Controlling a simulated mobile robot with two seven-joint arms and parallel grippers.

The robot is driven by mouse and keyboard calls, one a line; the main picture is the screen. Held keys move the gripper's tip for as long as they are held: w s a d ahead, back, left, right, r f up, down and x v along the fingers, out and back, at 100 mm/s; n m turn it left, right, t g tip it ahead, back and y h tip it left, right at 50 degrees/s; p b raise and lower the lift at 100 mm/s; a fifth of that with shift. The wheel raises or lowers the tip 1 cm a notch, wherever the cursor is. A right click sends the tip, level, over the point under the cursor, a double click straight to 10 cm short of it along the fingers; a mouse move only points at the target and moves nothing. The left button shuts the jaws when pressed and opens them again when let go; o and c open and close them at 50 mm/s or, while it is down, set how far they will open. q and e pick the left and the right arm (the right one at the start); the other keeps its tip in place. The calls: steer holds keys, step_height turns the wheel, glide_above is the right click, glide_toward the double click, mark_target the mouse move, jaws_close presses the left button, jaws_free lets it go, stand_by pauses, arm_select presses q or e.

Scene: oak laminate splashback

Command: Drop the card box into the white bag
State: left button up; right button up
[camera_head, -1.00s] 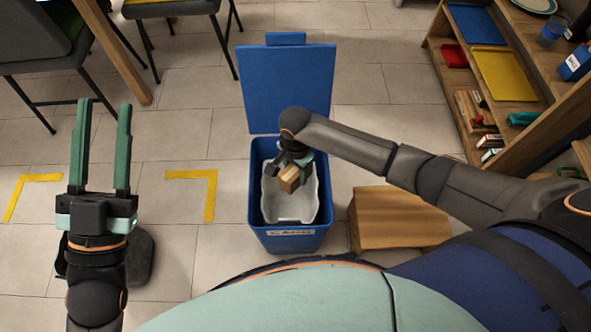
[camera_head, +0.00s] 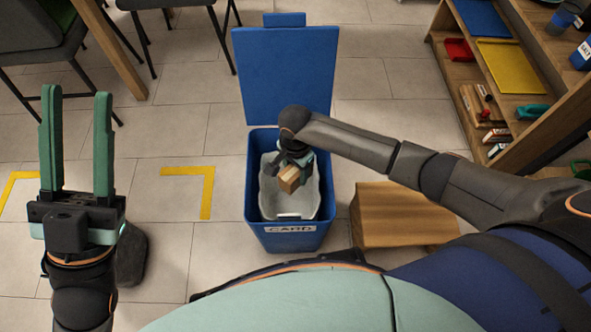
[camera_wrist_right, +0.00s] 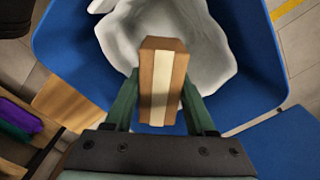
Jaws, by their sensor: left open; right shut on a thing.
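The card box (camera_head: 288,178) is a small brown block with a pale strip. My right gripper (camera_head: 295,172) is shut on it and holds it over the open blue bin. In the right wrist view the card box (camera_wrist_right: 161,80) sits between the green fingers of my right gripper (camera_wrist_right: 161,98). The white bag (camera_head: 324,196) lines the inside of the bin, and its crumpled inside (camera_wrist_right: 205,55) shows beyond the box in the right wrist view. My left gripper (camera_head: 77,145) is open and empty, above the floor at the left.
The blue bin (camera_head: 290,240) has its lid (camera_head: 286,78) raised at the back and a label on its front. A wooden box (camera_head: 400,215) stands right of it. A wooden shelf (camera_head: 530,145) with trays is at the right. Yellow tape (camera_head: 208,190) marks the floor.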

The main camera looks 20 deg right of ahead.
mark_target(295, 169)
steer(key=o, duration=1.4)
arm_select(q)
step_height(295, 169, up, 5)
steer(key=p, duration=0.5)
arm_select(e)
step_height(295, 169, up, 9)
steer(key=shift+r, duration=0.1)
arm_select(q)
steer(key=w+a+f+n+y+p, duration=0.1)
steer(key=w+f+n+y, duration=0.3)
steer(key=f, duration=0.4)
steer(key=w+y, duration=0.1)
steer(key=y, duration=0.1)
steer(key=shift+w+a+f+n+g+y, duration=0.2)
steer(key=shift+n+g+y, duration=0.1)
steer(key=shift+g+y, duration=0.1)
arm_select(e)
step_height(295, 169, up, 3)
steer(key=shift+r, duration=0.2)
